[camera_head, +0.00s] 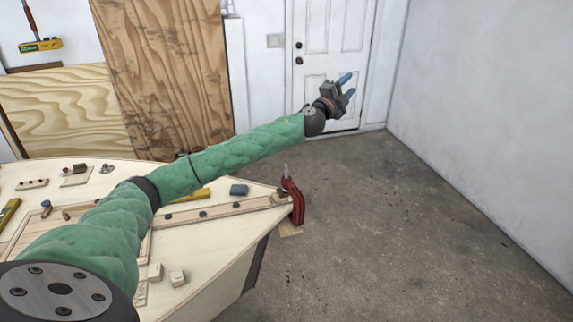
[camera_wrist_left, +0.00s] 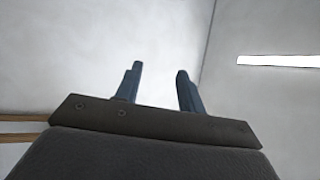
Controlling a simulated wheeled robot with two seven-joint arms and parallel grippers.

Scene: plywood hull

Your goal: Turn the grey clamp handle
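A red clamp (camera_head: 294,200) grips the right corner of the plywood hull (camera_head: 225,228) in the head view. Its grey handle (camera_head: 286,170) sticks up above the red frame. My left arm reaches across the hull, and my left gripper (camera_head: 347,87) is raised beyond the clamp, up and to the right of it in the picture, in front of the white door. In the left wrist view its two blue fingers (camera_wrist_left: 156,88) stand apart with nothing between them. The clamp does not show in the wrist view. My right gripper is in neither view.
A blue block (camera_head: 239,190) and small wooden blocks (camera_head: 177,278) lie on the hull. Plywood sheets (camera_head: 165,70) lean on the back wall, left of the white door (camera_head: 330,45). The concrete floor (camera_head: 400,220) right of the hull is clear up to the wall.

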